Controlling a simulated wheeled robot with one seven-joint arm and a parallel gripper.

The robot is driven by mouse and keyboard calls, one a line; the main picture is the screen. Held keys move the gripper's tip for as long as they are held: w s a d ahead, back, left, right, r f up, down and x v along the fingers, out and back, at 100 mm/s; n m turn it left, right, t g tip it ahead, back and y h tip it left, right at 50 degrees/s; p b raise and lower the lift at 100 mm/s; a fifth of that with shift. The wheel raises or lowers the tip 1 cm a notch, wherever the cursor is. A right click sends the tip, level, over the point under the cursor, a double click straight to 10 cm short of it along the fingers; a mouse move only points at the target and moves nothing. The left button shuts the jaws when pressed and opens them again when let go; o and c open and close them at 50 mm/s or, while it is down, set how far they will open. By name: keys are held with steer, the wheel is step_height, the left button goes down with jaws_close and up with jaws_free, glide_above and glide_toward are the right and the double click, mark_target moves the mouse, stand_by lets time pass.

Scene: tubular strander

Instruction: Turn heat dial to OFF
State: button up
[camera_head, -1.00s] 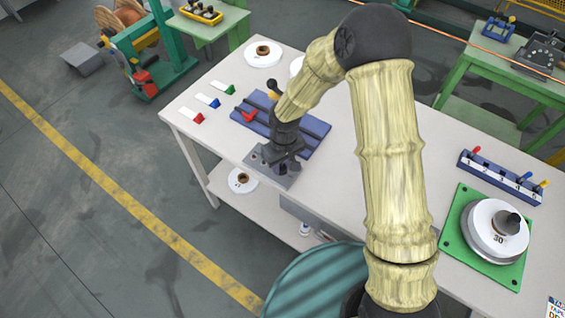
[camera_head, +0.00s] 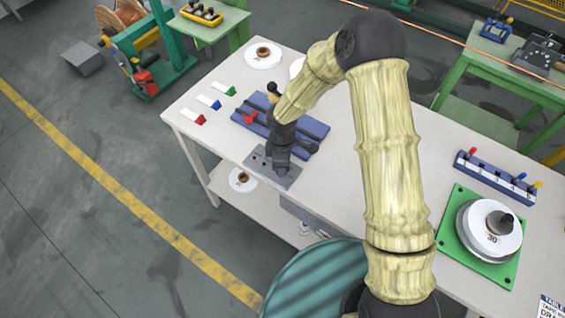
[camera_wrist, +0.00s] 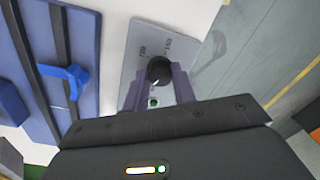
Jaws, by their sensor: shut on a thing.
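The heat dial (camera_wrist: 158,70) is a small round black knob with a white mark on its lower edge. It sits on a grey panel plate (camera_wrist: 147,33), with small labels above it that I cannot read surely. My gripper (camera_wrist: 158,78) is shut on the dial, one purple finger on each side of it. In the head view my gripper (camera_head: 282,170) points down at the grey plate (camera_head: 258,160) at the table's front edge, and hides the dial there.
A small green light (camera_wrist: 153,103) is on the plate between my fingers. A blue slotted fixture (camera_head: 312,130) with a red lever (camera_head: 249,118) lies just behind the plate. Coloured tags (camera_head: 208,102) lie left. A green base with a white disc (camera_head: 492,238) stands right.

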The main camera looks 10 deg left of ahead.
steer(key=n+p, duration=0.1)
steer(key=n, duration=0.4)
steer(key=shift+a+r, duration=0.1)
stand_by(0.3)
steer(key=o, duration=1)
step_height(320, 180, up, 17)
steer(key=shift+w+a+r+b, duration=0.15)
steer(key=shift+w+b, duration=0.1)
steer(key=shift+b, duration=0.15)
